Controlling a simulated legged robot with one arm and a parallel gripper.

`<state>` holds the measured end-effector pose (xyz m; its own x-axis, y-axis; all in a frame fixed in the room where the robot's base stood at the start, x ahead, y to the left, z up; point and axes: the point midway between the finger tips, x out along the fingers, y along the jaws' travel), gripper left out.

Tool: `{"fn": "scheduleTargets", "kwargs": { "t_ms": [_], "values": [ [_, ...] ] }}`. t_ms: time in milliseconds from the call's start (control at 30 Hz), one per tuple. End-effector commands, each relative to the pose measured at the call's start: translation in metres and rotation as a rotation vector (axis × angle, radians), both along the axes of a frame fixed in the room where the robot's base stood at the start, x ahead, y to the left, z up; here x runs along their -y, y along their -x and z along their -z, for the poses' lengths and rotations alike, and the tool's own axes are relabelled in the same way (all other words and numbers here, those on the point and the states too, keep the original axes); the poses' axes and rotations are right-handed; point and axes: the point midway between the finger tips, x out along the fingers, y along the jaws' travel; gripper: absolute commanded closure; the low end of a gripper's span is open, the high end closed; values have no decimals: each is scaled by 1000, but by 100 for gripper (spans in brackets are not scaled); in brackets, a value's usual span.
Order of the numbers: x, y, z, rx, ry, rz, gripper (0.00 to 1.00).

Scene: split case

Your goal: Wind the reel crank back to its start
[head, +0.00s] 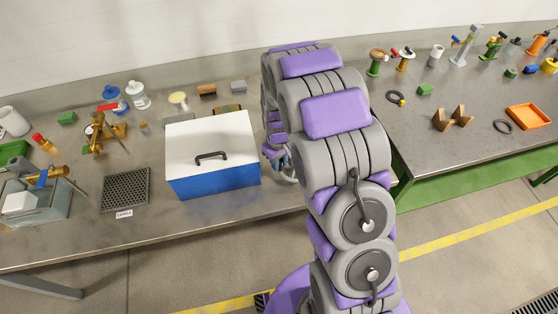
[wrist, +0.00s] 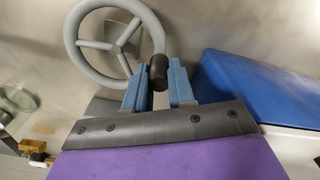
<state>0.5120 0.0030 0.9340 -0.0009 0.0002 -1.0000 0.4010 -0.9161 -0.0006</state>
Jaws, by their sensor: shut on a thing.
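A grey three-spoked wheel (wrist: 92,70) with a black crank knob (wrist: 158,72) at its lower right rim shows in the wrist view. I take it for the reel crank. My gripper (wrist: 158,86) has its two blue fingers on either side of the knob and is shut on it. In the head view my arm hides most of the wheel and gripper; only a bit of blue and grey shows beside the arm.
A blue case (head: 213,180) with a white lid (head: 205,135) stands close to my gripper, also in the wrist view (wrist: 250,85). A perforated black plate (head: 125,189) lies left of it. The right bench (head: 455,105) holds reel-like spools, an orange tray (head: 528,116) and wooden blocks (head: 452,119).

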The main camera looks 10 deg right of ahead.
Motion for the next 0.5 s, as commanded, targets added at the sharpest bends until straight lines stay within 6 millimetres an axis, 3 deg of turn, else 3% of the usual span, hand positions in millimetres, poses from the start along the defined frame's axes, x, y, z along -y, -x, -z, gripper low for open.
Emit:
{"fn": "scheduleTargets", "kwargs": {
  "t_ms": [300,333,500],
  "values": [
    [0,-4,0,3,0,37,100],
    [0,-4,0,4,-1,37,74],
    [0,-4,0,3,0,36,58]
  ]
}}
